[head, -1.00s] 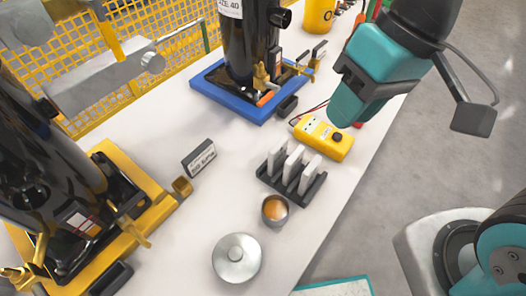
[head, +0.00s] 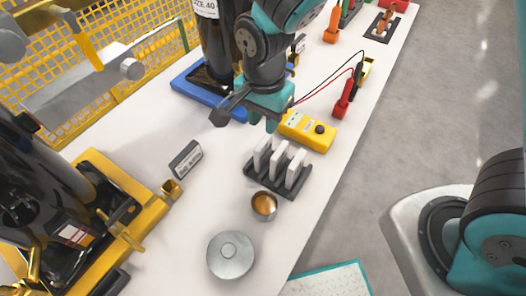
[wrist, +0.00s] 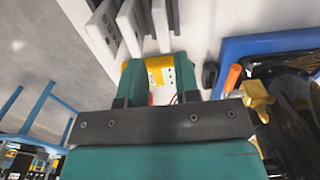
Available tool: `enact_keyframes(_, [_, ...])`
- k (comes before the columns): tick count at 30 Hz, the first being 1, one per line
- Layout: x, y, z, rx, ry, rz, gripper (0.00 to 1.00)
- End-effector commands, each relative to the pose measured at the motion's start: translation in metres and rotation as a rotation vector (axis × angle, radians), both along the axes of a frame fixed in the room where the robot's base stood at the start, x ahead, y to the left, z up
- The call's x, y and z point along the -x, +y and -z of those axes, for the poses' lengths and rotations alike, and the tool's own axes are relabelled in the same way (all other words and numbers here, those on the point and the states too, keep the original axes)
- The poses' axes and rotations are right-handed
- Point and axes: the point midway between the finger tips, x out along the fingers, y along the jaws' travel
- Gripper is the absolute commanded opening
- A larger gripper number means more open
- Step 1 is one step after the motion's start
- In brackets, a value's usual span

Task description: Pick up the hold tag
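Three white upright tags (head: 280,160) stand in slots of a dark rack (head: 262,185) on the white table. They also show at the top of the wrist view (wrist: 131,30). No lettering on them is readable, so I cannot tell which is the hold tag. My gripper (head: 264,122) is above the table, just behind the rack and beside the yellow meter (head: 308,131). In the wrist view my gripper (wrist: 158,72) has its teal fingers apart, with the meter visible beyond the gap and nothing held.
A small dark sign (head: 186,159) stands left of the rack. A cup (head: 264,205) and a round metal lid (head: 230,255) are in front. Black compressors stand on a blue base (head: 190,84) and a yellow base (head: 110,160). Red and black leads lie behind the meter.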

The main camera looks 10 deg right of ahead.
Motion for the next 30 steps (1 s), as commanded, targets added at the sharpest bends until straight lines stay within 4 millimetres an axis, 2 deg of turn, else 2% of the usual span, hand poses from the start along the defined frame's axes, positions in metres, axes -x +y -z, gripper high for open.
enact_keyframes(3, [0.001,0.000,0.020,0.001,0.003,0.000,0.30])
enact_keyframes(10, [0.000,0.000,0.036,0.001,0.002,-0.001,0.30])
enact_keyframes(18, [-0.002,0.002,0.075,0.000,0.003,0.000,0.30])
enact_keyframes(27, [-0.003,0.002,0.082,-0.001,0.000,0.000,0.30])
enact_keyframes(28, [-0.003,0.002,0.082,-0.001,0.000,0.000,0.28])
enact_keyframes(30, [-0.003,0.002,0.082,-0.001,0.000,0.000,0.11])
